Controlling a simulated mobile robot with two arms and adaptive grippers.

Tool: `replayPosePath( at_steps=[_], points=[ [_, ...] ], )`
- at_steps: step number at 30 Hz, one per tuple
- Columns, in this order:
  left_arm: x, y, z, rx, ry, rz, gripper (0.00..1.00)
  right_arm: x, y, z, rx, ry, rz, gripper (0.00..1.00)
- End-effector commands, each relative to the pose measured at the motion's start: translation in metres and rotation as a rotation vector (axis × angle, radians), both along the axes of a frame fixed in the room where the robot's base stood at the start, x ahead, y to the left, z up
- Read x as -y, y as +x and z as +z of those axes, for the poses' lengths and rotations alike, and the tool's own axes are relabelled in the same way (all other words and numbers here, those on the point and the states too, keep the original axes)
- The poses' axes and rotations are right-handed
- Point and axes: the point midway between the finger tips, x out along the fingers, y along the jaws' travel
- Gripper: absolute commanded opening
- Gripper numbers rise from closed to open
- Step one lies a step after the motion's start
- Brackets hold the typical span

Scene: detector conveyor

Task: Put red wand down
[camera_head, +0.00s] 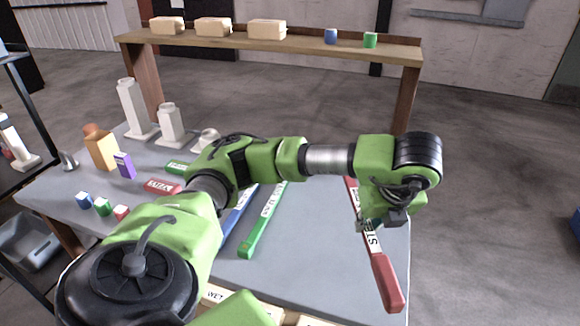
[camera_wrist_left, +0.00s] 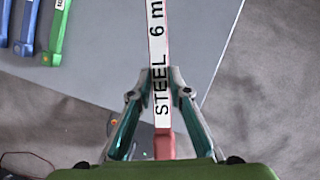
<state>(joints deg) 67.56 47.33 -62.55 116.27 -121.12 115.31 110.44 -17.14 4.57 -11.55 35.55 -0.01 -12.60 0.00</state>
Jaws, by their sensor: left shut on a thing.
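A red wand (camera_head: 386,281) with a white label reading "STEEL" is in my left gripper (camera_head: 372,224), over the right edge of the grey table. In the left wrist view the red wand (camera_wrist_left: 165,145) runs lengthwise between the two teal fingers of my left gripper (camera_wrist_left: 160,75), which are shut on its label. The label there reads "STEEL 6 m". My left arm hides part of the table. My right gripper is not in view.
A green wand (camera_head: 262,220) and a blue wand (camera_head: 238,208) lie on the grey table (camera_head: 325,250), left of the red wand. Small blocks, boxes and white pieces stand on the table's left. A raised shelf (camera_head: 300,35) behind holds tan blocks. Open table lies between the green and red wands.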

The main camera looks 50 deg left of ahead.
Motion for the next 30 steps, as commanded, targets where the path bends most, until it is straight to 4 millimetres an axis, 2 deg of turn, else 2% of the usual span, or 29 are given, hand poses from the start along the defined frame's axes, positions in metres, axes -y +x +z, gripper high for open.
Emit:
replayPosePath(
  at_steps=[4,8,10,16,21,30],
  points=[
    [-0.002,0.004,-0.005,0.001,-0.001,0.000,0.00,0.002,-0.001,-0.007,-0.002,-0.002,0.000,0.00],
    [-0.012,0.019,-0.018,0.003,-0.002,0.003,0.00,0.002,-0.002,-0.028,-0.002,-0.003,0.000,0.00],
    [-0.023,0.033,-0.019,0.000,0.000,0.005,0.00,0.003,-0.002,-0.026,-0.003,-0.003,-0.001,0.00],
    [-0.050,0.074,-0.041,-0.001,-0.001,0.002,0.00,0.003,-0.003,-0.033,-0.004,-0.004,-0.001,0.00],
    [-0.064,0.097,-0.076,0.000,-0.001,0.000,0.00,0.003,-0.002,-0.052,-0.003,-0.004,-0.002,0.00],
    [-0.074,0.113,-0.095,0.001,0.000,-0.004,0.00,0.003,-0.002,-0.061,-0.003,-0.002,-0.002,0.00]
  ],
)
